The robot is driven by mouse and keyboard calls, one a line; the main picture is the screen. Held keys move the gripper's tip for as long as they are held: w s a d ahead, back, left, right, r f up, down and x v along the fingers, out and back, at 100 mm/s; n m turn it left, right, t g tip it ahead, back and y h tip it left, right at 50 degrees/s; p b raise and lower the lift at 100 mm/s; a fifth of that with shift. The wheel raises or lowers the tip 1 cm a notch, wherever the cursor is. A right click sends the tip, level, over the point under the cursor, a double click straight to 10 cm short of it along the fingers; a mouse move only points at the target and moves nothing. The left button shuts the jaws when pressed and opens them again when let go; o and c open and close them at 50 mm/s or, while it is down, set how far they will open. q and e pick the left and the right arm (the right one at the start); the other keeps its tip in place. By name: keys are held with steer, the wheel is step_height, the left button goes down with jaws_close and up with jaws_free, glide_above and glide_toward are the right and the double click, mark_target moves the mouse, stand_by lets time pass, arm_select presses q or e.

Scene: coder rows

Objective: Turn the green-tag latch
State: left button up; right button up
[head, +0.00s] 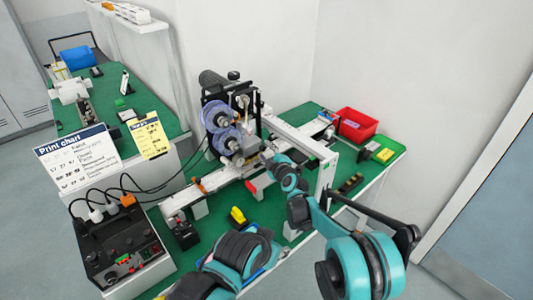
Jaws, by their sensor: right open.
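The coder (228,125), with purple-blue reels and a dark motor, stands over a white conveyor rail on the green bench. I cannot make out a green-tag latch on it; a latch there is too small or hidden behind the reels and my arm. My right arm comes in from the lower right, and its gripper (267,158) is at the coder's lower right side, open. The picture is too small to tell whether it touches anything. My left arm shows at the bottom centre, but its gripper does not show.
A white gantry frame (326,170) stands right beside my right arm. A black control box (115,245) with cables, a print chart (75,158) and a yellow card (149,136) are at left.

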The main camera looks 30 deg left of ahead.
jaws_close()
steer(key=shift+r+m+g+p, duration=0.15)
steer(key=shift+m+g+p, duration=0.4)
steer(key=shift+m, duration=0.45)
steer(key=shift+w+d+m+g+p, duration=0.1)
steer(key=shift+m+g+p, duration=0.05)
steer(key=shift+m+g, duration=0.5)
steer(key=shift+w+m+g+p, duration=0.15)
steer(key=shift+m+g, duration=0.25)
steer(key=shift+m, duration=0.45)
